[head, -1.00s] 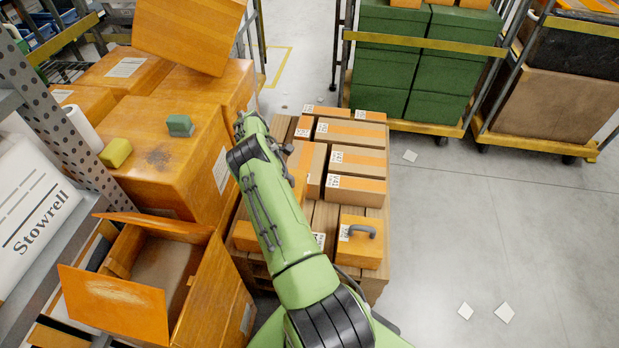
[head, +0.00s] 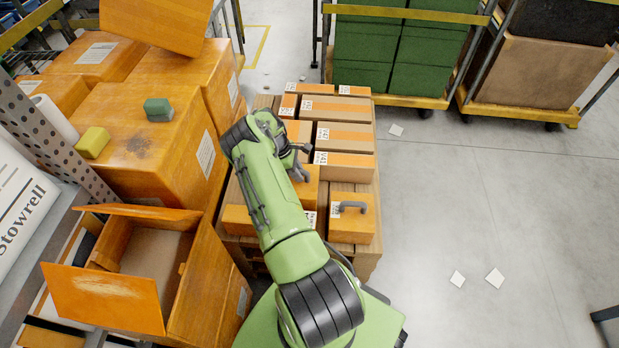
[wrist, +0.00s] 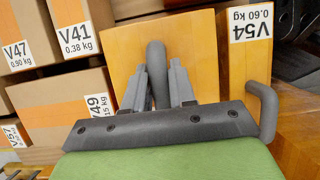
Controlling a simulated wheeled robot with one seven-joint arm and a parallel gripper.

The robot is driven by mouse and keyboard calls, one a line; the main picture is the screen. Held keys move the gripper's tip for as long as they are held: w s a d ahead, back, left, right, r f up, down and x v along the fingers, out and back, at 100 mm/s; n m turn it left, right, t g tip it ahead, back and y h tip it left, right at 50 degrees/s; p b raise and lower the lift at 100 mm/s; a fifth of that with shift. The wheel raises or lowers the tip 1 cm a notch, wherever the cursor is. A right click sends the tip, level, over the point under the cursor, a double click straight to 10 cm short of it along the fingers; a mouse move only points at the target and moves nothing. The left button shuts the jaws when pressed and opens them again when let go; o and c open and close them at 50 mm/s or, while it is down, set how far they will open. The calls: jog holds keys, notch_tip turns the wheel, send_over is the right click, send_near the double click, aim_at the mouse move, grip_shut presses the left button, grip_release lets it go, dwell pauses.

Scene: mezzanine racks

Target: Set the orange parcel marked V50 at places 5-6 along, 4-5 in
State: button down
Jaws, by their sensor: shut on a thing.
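My gripper (wrist: 158,82) is shut on the grey handle (wrist: 157,70) of an orange parcel (wrist: 118,52). No mark shows on this parcel's visible face, so I cannot read V50. In the head view the held parcel (head: 309,186) shows partly beside my arm, with the grey handle (head: 299,171) above it, among the parcels on the wooden pallet (head: 367,258). I cannot tell whether it is lifted clear. An orange parcel marked V54 (wrist: 238,62) stands right of it in the wrist view; it has its own grey handle and is at the pallet's front right (head: 352,226).
Brown parcels with orange tape, marked V41 (wrist: 84,72) and V47 (wrist: 36,72), stand on the pallet. Big orange boxes (head: 150,140) and an open orange box (head: 190,285) are at left. Green crates (head: 370,60) stand on a cart behind.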

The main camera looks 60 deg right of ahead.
aim_at(307, 174)
jog(key=s, duration=0.1)
jog(key=s+d+f, duration=0.1)
jog(key=s+f, duration=0.1)
jog(key=shift+s+d+f+b, duration=0.1)
jog(key=shift+d+b, duration=0.25)
jog(key=shift+s+d+f, duration=0.15)
jog(key=shift+s+f, duration=0.05)
jog(key=shift+f, duration=0.15)
jog(key=c, duration=0.9)
grip_release()
jog(key=p+v, duration=0.3)
jog(key=v, duration=0.9)
jog(key=shift+r, duration=0.2)
